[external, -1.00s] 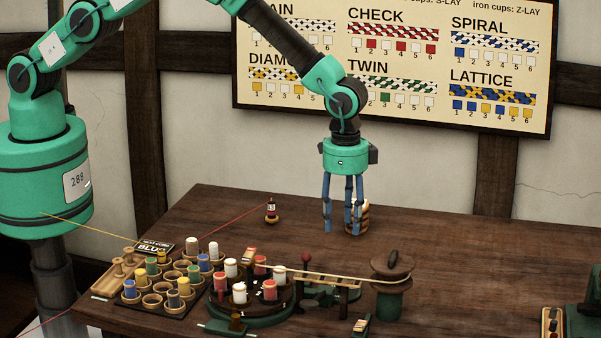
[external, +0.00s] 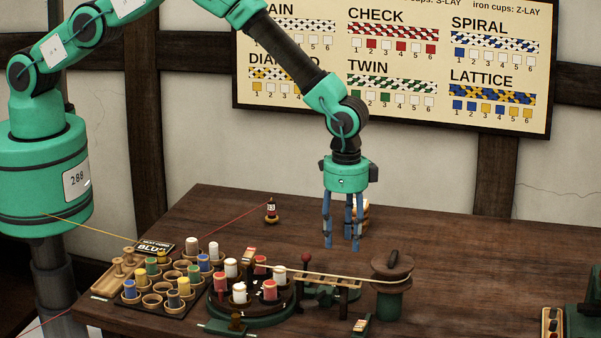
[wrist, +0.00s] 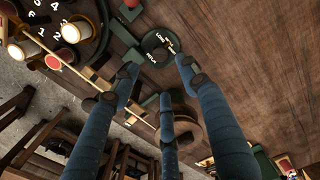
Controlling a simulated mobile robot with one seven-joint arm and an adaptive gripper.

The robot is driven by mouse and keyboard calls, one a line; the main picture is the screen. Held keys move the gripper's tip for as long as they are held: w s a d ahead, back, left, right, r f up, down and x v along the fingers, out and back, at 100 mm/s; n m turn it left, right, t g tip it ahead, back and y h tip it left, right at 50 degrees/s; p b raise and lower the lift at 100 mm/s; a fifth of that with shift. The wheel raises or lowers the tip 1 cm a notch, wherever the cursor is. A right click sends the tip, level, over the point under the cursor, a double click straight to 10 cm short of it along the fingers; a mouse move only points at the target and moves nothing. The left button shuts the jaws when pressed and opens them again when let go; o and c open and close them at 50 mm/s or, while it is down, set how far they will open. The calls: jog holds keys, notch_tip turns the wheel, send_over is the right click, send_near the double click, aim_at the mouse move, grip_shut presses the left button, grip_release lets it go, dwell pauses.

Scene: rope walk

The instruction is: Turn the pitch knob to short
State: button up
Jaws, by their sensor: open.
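The pitch knob looks to be the dark round dial (wrist: 157,43) in the wrist view, with small white lettering and a pale mark. The lettering is too small to read surely, so its setting cannot be told. In the external view I cannot pick it out clearly among the machine parts. My gripper (external: 342,244), pointing down, is above the table behind the machine. Its blue fingers are spread and empty in the wrist view (wrist: 158,82), with the dial just beyond the fingertips, apart from them.
A red-topped lever (external: 306,258) stands by the cup carousel (external: 252,318). A pale rope runs to a winding drum (external: 392,268) at the right. A cup rack (external: 178,304) with coloured bobbins stands left. A banded spool (external: 363,212) is behind my fingers. The table's right side is mostly clear.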

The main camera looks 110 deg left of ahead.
notch_tip(320, 180, down, 11)
jog(key=shift+r+p, duration=0.2)
jog(key=shift+p, duration=0.25)
dwell(0.3)
grip_shut()
